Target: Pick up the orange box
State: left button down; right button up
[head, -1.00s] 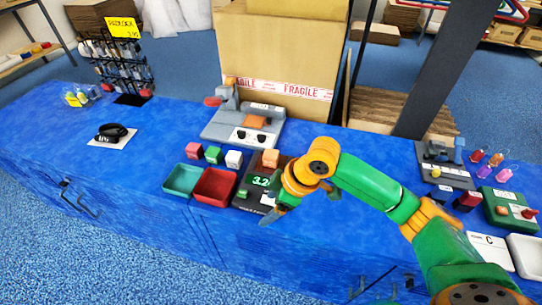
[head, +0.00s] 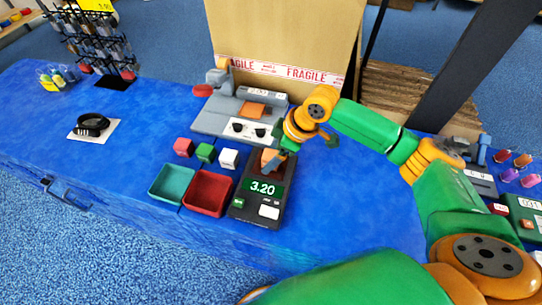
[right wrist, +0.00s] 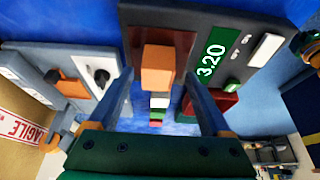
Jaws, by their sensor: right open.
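The orange box (head: 268,157) stands on the black scale (head: 240,203), whose display reads 3.20. In the right wrist view the orange box (right wrist: 158,68) shows between the two open fingers of my right gripper (right wrist: 160,92), with a gap on either side. The fingers do not grip it. My left gripper is not in view.
Red (head: 184,147), green (head: 205,152) and white (head: 228,159) boxes stand in a row left of the scale. A teal tray (head: 158,198) and a red tray (head: 190,205) lie in front of them. A grey machine (head: 210,122) stands behind. The blue counter right of the scale is clear.

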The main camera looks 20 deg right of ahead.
jog(key=shift+w+a+f, duration=0.15)
jog(key=shift+w+f, duration=0.25)
jog(key=shift+f, duration=0.4)
jog(key=shift+s+r, duration=0.1)
grip_shut()
